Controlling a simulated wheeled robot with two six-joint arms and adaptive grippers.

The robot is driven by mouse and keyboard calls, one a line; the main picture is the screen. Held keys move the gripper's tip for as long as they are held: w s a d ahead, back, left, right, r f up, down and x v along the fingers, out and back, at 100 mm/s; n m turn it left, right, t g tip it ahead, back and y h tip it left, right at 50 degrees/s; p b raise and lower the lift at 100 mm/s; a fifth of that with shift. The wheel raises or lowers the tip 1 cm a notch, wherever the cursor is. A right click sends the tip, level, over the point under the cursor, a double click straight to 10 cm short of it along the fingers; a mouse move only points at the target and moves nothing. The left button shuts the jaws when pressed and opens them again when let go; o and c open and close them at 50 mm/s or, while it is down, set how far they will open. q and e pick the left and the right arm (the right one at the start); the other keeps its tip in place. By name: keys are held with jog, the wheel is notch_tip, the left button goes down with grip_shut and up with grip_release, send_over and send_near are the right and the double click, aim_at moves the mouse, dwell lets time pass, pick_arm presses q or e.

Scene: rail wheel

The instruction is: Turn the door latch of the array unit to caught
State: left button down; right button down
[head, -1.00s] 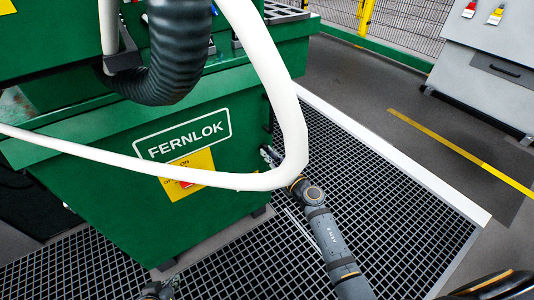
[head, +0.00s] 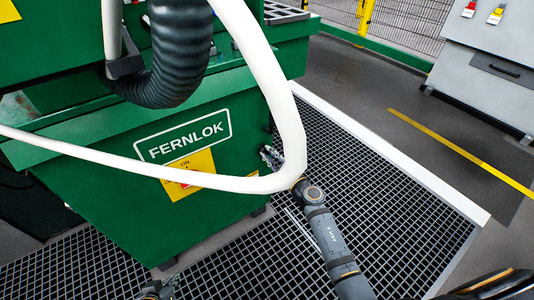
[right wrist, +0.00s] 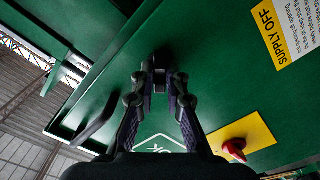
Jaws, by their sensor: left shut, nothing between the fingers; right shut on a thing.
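The green FERNLOK unit (head: 105,190) fills the left of the head view. My right gripper (head: 270,155) is at its right front edge, partly behind a white hose. In the right wrist view my right gripper (right wrist: 158,82) is shut on a small dark piece (right wrist: 158,66) against the green panel, apparently the door latch. The fingers hide most of it, so its angle cannot be told. My left gripper (head: 158,290) is low at the bottom edge of the head view, shut and empty, away from the unit.
The white hose (head: 285,110) loops in front of the unit. A red knob (right wrist: 235,148) sits on a yellow plate (right wrist: 255,132), and a dark handle (right wrist: 97,122) is on the panel. Grating (head: 370,190) covers the floor; a grey cabinet (head: 485,75) stands at right.

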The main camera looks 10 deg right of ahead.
jog(key=n, duration=0.5)
dwell(0.3)
jog(key=n, duration=0.3)
jog(key=shift+n+b, duration=0.4)
jog(key=c, duration=1.3)
grip_release()
jog(key=shift+o, duration=0.4)
jog(key=shift+s, duration=0.1)
jog(key=shift+p+v, duration=0.4)
jog(key=shift+v, duration=3)
